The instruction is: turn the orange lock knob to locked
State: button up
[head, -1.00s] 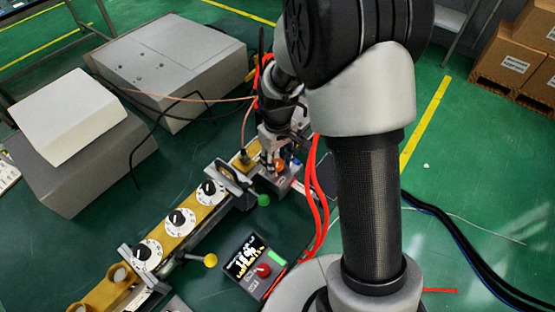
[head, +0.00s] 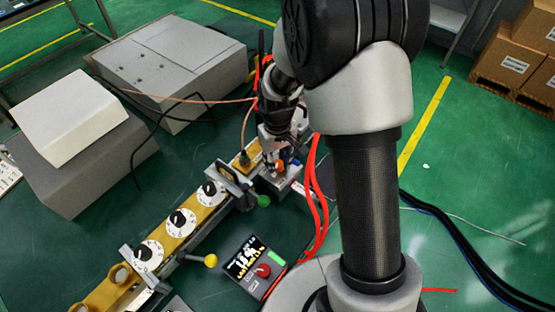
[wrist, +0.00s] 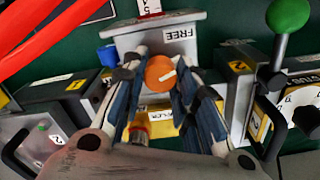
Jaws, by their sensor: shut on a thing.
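The orange lock knob (wrist: 160,74) is in the middle of the wrist view, on a grey block (wrist: 130,42) with a label reading FREE. A short white mark on its face points to the right and slightly up. My gripper (wrist: 161,72) is shut on the knob, with one finger on each side of it. In the head view the knob (head: 280,166) is a small orange patch, partly hidden by my gripper (head: 279,158). The label for the locked position cannot be made out.
A green-ended lever (wrist: 288,18) stands close at the right in the wrist view. Red cables (wrist: 45,40) pass at the upper left. In the head view, a row of white dials (head: 182,222) and a small display box (head: 252,264) lie to the lower left.

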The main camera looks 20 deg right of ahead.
aim_at(278, 164)
jog(key=m+p, duration=0.1)
jog(key=m, duration=0.4)
jog(key=shift+r+p, duration=0.1)
jog(key=shift+p, duration=0.25)
jog(key=m+p, duration=0.1)
jog(key=m, duration=0.4)
jog(key=shift+m, duration=0.3)
jog(key=o, duration=1)
jog(key=shift+o, duration=0.2)
notch_tip(278, 164, up, 12)
dwell(0.4)
